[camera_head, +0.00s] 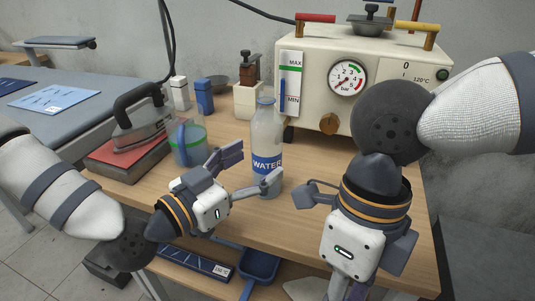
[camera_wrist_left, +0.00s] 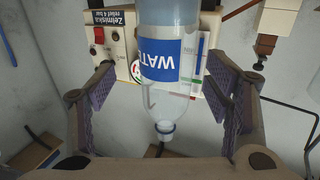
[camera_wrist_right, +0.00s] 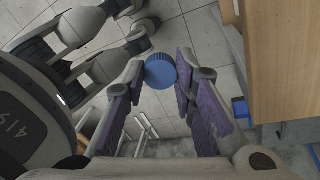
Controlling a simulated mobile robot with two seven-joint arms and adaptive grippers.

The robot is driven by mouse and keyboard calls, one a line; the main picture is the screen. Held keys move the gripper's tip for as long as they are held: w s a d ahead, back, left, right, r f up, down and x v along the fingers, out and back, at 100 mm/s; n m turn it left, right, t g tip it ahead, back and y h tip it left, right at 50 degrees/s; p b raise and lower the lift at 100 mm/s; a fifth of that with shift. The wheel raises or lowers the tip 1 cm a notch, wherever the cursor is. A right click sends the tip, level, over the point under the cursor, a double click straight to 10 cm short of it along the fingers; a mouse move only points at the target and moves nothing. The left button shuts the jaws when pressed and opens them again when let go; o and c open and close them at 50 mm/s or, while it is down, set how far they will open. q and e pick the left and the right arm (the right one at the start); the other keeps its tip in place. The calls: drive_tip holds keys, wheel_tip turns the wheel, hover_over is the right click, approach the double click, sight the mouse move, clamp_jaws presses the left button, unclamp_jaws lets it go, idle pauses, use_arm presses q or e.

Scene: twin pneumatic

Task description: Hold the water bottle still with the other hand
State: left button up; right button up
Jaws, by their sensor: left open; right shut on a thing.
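The water bottle (camera_head: 266,135) stands upright on the wooden table, clear with a blue WATER label and an uncapped neck. My left gripper (camera_head: 252,168) is open, in front of the bottle, with its fingers spread toward either side of it. In the left wrist view the bottle (camera_wrist_left: 158,108) appears upside down between the open fingers (camera_wrist_left: 160,105), with no finger visibly touching it. My right gripper (camera_wrist_right: 160,80) is shut on a blue cap (camera_wrist_right: 160,71) in the right wrist view, off the table's front edge. In the head view its fingers point down and are partly cut off.
A steam boiler (camera_head: 320,120) with a gauge stands behind the bottle. A measuring jug (camera_head: 188,146) and an iron (camera_head: 143,125) on a red pad are to the left. A blue tray (camera_head: 258,266) sits below the tabletop.

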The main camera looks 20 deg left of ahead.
sight(268, 148)
use_arm(q)
drive_tip(key=x, duration=0.4)
drive_tip(key=shift+w+a, duration=0.15)
drive_tip(key=shift+w, duration=0.4)
use_arm(e)
drive_tip(key=shift+f, duration=0.4)
use_arm(q)
drive_tip(key=shift+w+r, duration=0.15)
drive_tip(key=shift+w, duration=0.05)
drive_tip(key=c, duration=1.5)
drive_tip(key=shift+r, duration=0.15)
use_arm(e)
drive_tip(key=shift+r, duration=0.15)
